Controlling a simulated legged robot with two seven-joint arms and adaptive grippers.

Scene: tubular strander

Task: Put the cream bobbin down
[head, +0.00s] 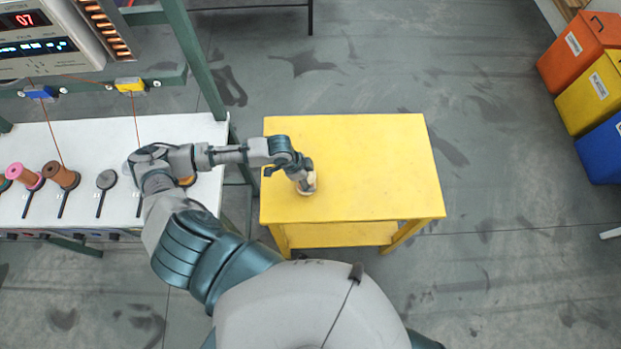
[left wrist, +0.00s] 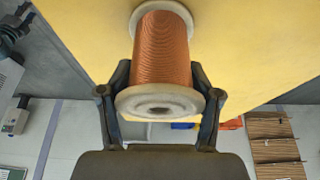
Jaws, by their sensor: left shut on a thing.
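The cream bobbin (left wrist: 163,50) has cream flanges and copper-coloured wire wound between them. In the left wrist view it stands between the two dark fingers of my left gripper (left wrist: 161,80), which is shut on it near the closer flange. In the head view my left gripper (head: 306,174) is over the left part of the yellow table (head: 370,165). Only a small part of the cream bobbin (head: 307,189) shows there, under the fingers. I cannot tell whether its far flange touches the table top. My right gripper is not in view.
The yellow table top is otherwise bare. At left a white bench (head: 100,135) carries a pink bobbin (head: 22,175), a brown bobbin (head: 62,175) and other holders beneath a green frame. Orange (head: 580,50), yellow (head: 592,95) and blue (head: 603,150) bins stand at far right.

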